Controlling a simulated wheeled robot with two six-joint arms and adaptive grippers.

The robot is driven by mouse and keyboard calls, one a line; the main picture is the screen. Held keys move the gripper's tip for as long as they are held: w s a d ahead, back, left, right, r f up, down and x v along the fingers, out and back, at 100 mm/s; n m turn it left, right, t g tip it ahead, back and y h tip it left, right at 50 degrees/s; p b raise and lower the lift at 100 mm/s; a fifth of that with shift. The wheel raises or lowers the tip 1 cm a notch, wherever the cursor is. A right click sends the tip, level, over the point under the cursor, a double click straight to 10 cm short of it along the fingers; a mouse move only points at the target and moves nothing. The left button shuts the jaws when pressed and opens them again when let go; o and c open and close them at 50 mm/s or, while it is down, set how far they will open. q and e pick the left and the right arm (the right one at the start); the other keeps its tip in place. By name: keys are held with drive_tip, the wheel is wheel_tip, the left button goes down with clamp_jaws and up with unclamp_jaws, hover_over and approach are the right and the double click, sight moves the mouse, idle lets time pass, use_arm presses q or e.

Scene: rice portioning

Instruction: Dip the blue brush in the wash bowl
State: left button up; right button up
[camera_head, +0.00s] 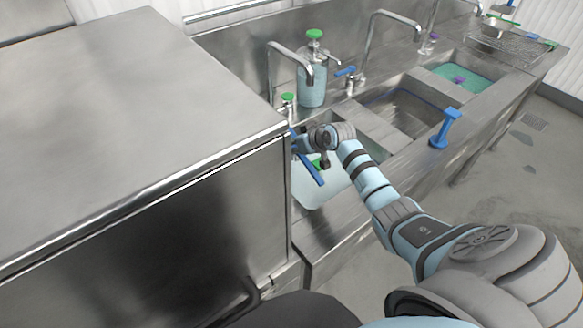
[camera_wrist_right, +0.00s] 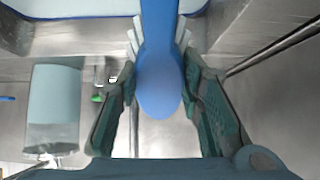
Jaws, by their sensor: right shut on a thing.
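My right gripper (camera_head: 303,143) is shut on the handle of the blue brush (camera_head: 312,172). In the right wrist view, the gripper (camera_wrist_right: 160,85) has its fingers on both sides of the rounded blue handle (camera_wrist_right: 158,92). In the head view, the brush is tilted over the leftmost basin with pale blue water (camera_head: 318,192), which looks like the wash bowl. I cannot tell whether the brush touches the water. My left gripper is not in view.
A steel cabinet (camera_head: 130,110) stands close on the left of the gripper. Taps and a green-topped dispenser bottle (camera_head: 312,85) stand behind the basins. A blue tool (camera_head: 445,128) stands on the front rim. Another basin (camera_head: 395,112) and a green-water basin (camera_head: 470,80) lie right.

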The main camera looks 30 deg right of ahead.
wheel_tip(320, 180, up, 6)
drive_tip(key=shift+r+p, duration=0.25)
drive_tip(key=shift+p, duration=0.95)
drive_tip(key=shift+r, duration=0.55)
drive_tip(key=shift+f, duration=0.1)
